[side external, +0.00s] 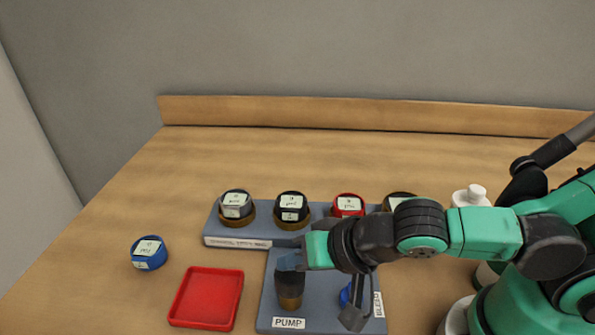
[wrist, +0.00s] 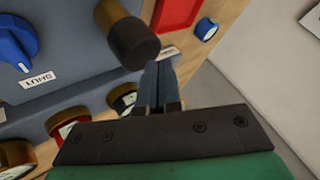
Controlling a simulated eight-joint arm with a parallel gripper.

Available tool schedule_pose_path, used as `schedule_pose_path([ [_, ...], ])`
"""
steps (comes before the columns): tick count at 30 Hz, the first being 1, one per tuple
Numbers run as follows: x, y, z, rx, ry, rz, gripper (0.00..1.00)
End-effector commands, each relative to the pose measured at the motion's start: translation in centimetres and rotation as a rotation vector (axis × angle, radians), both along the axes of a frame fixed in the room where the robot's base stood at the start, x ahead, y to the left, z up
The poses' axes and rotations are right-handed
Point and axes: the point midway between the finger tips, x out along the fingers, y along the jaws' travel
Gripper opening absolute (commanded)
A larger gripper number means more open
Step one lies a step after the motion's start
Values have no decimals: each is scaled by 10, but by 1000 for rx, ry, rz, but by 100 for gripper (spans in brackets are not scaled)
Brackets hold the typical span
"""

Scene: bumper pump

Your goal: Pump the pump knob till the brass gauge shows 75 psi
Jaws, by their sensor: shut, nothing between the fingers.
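The pump knob (side external: 290,290) is a dark cylinder with a brass lower part, upright on the grey-blue panel behind the PUMP label. It also shows in the wrist view (wrist: 128,35). My gripper (side external: 289,262) is shut and empty, its fingertips at the knob's top in the side view. In the wrist view the shut fingers (wrist: 158,75) are close beside the knob's dark end; I cannot tell whether they touch. Several round gauges stand in a row; one with a brass-coloured rim (side external: 291,209) is second from left. Their readings are too small to read.
A blue bleed knob (side external: 345,295) is right of the pump knob, partly behind my gripper. A red tray (side external: 207,298) and a loose blue gauge (side external: 149,253) lie left of the panel. A white bottle (side external: 470,196) stands behind my arm. The table's back is clear.

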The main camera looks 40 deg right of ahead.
Motion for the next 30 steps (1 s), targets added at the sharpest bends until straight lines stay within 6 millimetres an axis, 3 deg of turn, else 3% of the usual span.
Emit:
schedule_pose_path([
  [30,0,0,-10,0,0,0,0],
])
